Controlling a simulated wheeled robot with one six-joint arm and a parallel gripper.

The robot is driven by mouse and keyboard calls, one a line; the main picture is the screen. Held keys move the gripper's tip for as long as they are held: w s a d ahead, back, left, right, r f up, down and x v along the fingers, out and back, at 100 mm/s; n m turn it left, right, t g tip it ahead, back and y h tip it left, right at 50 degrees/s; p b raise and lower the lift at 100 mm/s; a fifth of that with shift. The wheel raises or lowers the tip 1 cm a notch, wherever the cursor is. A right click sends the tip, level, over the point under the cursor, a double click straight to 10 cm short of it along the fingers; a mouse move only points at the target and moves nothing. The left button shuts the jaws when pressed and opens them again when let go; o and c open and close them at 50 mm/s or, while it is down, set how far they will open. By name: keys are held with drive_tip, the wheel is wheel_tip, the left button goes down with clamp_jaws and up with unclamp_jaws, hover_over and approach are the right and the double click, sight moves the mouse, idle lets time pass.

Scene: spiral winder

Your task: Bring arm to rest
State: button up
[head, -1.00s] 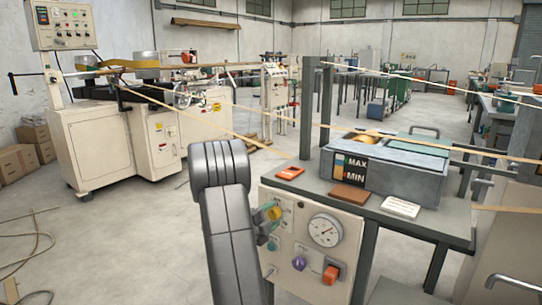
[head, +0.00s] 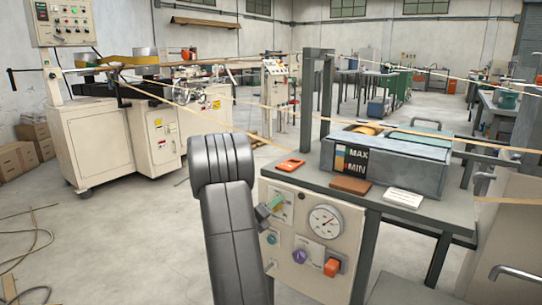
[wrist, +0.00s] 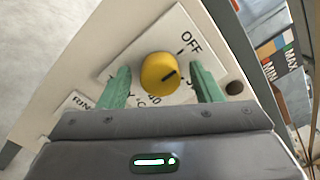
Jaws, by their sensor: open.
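My gripper (wrist: 160,72) is open, with one green finger on each side of a yellow knob (wrist: 158,72) in the wrist view. Gaps show between the fingers and the knob. The knob has a dark pointer line and sits on a white dial plate (wrist: 183,25) marked OFF, with numbers partly hidden by my gripper. In the head view, my gripper (head: 271,206) is small beside the front panel (head: 345,225), at its upper left. The yellow knob is hidden there behind my gripper.
The panel also carries a gauge (head: 325,222), a purple knob (head: 300,256) and an orange switch (head: 332,267). Pale strands cross overhead. Open floor lies left.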

drive_tip(key=m+p, duration=0.1)
drive_tip(key=m, duration=0.4)
drive_tip(key=shift+m, duration=0.3)
drive_tip(key=shift+r, duration=0.15)
